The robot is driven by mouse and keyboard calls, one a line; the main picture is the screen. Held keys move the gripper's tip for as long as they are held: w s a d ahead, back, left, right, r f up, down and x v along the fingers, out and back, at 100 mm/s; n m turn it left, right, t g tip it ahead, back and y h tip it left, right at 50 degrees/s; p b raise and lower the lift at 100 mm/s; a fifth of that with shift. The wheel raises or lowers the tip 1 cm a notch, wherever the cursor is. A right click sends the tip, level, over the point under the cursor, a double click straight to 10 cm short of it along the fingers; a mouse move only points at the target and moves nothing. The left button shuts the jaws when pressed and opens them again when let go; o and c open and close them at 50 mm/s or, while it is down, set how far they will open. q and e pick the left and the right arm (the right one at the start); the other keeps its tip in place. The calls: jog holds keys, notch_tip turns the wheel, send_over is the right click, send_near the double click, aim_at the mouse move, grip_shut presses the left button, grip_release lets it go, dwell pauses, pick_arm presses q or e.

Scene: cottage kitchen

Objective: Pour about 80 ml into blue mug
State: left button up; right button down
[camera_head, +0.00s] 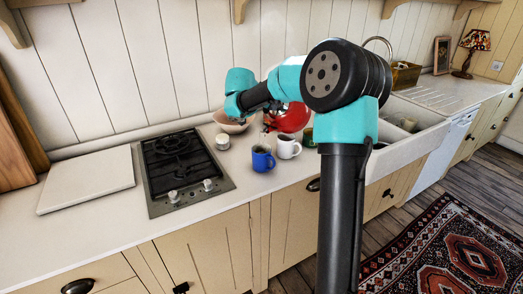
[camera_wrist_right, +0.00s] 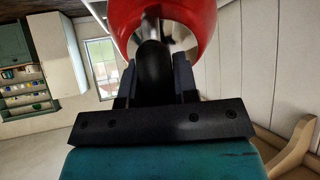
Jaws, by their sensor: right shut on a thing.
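The blue mug (camera_head: 262,159) stands upright on the counter, just right of the hob. A red kettle (camera_head: 291,119) is behind it, partly hidden by my right arm. My right gripper (camera_wrist_right: 153,80) is shut on the kettle's dark handle; the kettle's red body also shows at the top of the right wrist view (camera_wrist_right: 205,20). In the head view the kettle appears behind and above the mugs; its spout and any stream are too small or hidden to tell. The level inside the blue mug cannot be read. My left gripper is out of view.
A white mug (camera_head: 288,148) stands close to the right of the blue mug, with a green cup (camera_head: 308,138) beyond. A bowl (camera_head: 232,124) and a small pale container (camera_head: 222,142) stand behind left. The black hob (camera_head: 184,168) is left; the sink (camera_head: 405,135) is right.

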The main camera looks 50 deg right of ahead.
jog(key=shift+d+r+y, duration=0.35)
jog(key=shift+d+r, duration=0.05)
jog(key=shift+r, duration=0.25)
jog(key=shift+d+r+y, duration=0.35)
jog(key=shift+r, duration=0.25)
jog(key=shift+w+d+r+y, duration=0.1)
jog(key=shift+d+r+y, duration=0.1)
jog(key=shift+d+y, duration=0.2)
jog(key=shift+d+r+y, duration=0.15)
jog(key=shift+d+y, duration=0.15)
jog(key=shift+d, duration=0.2)
jog(key=shift+d+f+y, duration=0.15)
jog(key=shift+d+y, duration=0.25)
jog(key=shift+d, duration=0.2)
jog(key=shift+d+f+y, duration=0.15)
jog(key=shift+d+y, duration=0.25)
jog(key=shift+d, duration=0.2)
jog(key=shift+d+f, duration=0.1)
jog(key=shift+d, duration=0.3)
jog(key=shift+d+y, duration=0.15)
jog(key=shift+y, duration=0.15)
